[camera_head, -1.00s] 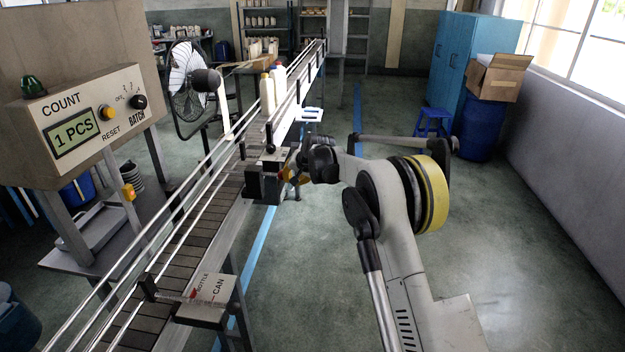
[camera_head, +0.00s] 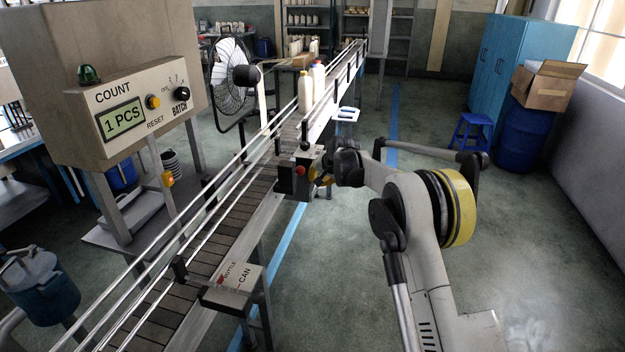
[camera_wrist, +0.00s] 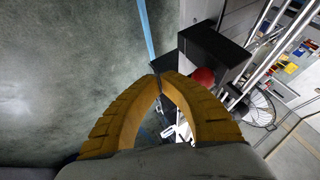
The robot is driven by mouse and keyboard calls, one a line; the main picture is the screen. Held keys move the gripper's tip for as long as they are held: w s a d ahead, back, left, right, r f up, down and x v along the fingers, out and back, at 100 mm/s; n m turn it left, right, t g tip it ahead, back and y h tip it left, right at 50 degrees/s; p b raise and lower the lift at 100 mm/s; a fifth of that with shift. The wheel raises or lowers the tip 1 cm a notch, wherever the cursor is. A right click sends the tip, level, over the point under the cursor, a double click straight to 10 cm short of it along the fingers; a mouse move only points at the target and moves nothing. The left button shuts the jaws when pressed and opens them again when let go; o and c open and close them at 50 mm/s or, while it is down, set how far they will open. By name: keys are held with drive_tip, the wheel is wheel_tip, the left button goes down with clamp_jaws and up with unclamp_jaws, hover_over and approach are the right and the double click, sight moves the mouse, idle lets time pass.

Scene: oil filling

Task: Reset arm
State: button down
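My arm reaches forward over the floor on the right side of the conveyor in the head view. My gripper (camera_head: 323,179) is small there, close to a black box with a red button (camera_head: 300,170) on the conveyor's side. In the wrist view the yellow fingers of my gripper (camera_wrist: 158,77) arch together and their tips meet, with nothing held between them. The red button (camera_wrist: 203,77) and its black box (camera_wrist: 214,57) lie just beyond the fingertips, to the right. Contact with the box cannot be told.
The conveyor (camera_head: 235,205) runs diagonally, with bottles (camera_head: 312,88) at its far part. A control panel (camera_head: 140,105) reading "1 PCS" stands left. A blue stool (camera_head: 472,130), blue drum (camera_head: 523,140) and cardboard box (camera_head: 548,86) stand right. The floor between is clear.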

drive_tip(key=s+d+r+n+h+p, duration=0.1)
drive_tip(key=s+d+r, duration=0.2)
drive_tip(key=s+r, duration=0.6)
drive_tip(key=s+d+r+p, duration=0.1)
drive_tip(key=s+d+r, duration=0.2)
drive_tip(key=s+r, duration=0.6)
drive_tip(key=s+d+r+n, duration=0.1)
drive_tip(key=s+d+r, duration=0.1)
drive_tip(key=s, duration=1.2)
drive_tip(key=s+d+f+n+h, duration=0.1)
drive_tip(key=s+f, duration=0.3)
drive_tip(key=s, duration=0.8)
drive_tip(key=s+d+f+n+h+b, duration=0.1)
drive_tip(key=s+d+f, duration=0.2)
drive_tip(key=s, duration=0.9)
drive_tip(key=shift+s+d+f, duration=0.15)
drive_tip(key=shift+f, duration=0.35)
